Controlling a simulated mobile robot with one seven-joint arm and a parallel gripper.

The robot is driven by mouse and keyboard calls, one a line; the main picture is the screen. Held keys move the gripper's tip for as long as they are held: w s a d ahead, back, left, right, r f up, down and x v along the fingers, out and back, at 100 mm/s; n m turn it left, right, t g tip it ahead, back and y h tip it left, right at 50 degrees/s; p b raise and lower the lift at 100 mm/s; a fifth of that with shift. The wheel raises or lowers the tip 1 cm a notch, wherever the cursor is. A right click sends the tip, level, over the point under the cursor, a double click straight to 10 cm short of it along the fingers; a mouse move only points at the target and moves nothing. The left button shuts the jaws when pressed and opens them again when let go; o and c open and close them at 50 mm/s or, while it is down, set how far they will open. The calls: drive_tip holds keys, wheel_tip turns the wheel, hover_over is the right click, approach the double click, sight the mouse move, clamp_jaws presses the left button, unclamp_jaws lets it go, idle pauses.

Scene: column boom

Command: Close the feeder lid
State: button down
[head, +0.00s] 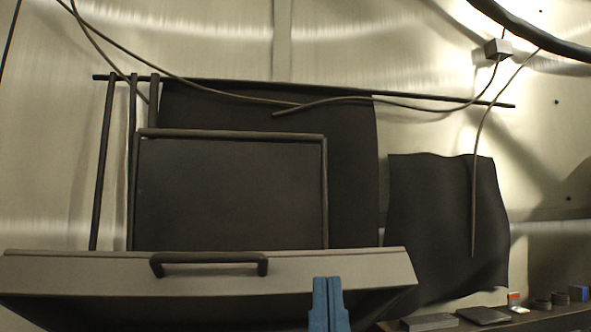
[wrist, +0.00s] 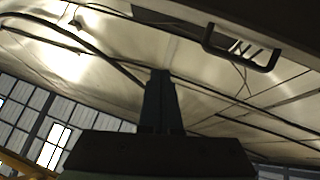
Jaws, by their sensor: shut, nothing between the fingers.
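The feeder lid (head: 345,264) is a wide grey panel across the lower left of the head view, seen with its dark underside below it. It looks raised and tilted; the feeder body under it is hidden. A dark bar handle (head: 208,257) is fixed on its face. In the wrist view the handle (wrist: 238,60) hangs at the upper right, on the lid's edge (wrist: 290,30). My gripper (head: 327,282), blue in the head view, points upward in front of the lid's right part, right of the handle. In the wrist view its fingers (wrist: 160,74) are together and empty, apart from the handle.
A dark framed panel (head: 230,190) and a dark sheet (head: 350,180) stand behind the lid. Another dark sheet (head: 445,220) hangs to the right. A shelf with small items (head: 485,315) is at the lower right. Cables (head: 230,93) cross the metal wall.

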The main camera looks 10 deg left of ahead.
drive_tip(key=w+a+r+n+g+y+p, duration=0.15)
drive_tip(key=w+r+g+p, duration=0.45)
drive_tip(key=p, duration=1.2)
drive_tip(key=r+g+y+p, duration=0.15)
drive_tip(key=g+p, duration=0.35)
drive_tip(key=p, duration=1.9)
hover_over(265, 253)
drive_tip(key=shift+w+a+r+n, duration=0.1)
drive_tip(key=shift+w+r+n, duration=0.15)
drive_tip(key=shift+w, duration=0.15)
drive_tip(key=f, duration=0.1)
drive_tip(key=s+f+p, duration=0.1)
drive_tip(key=shift+d+f, duration=0.2)
drive_tip(key=shift+f, duration=0.1)
drive_tip(key=shift+s+d+f+p, duration=0.1)
drive_tip(key=shift+s+f+p, duration=0.3)
drive_tip(key=shift+s+f, duration=0.1)
drive_tip(key=shift+f, duration=0.1)
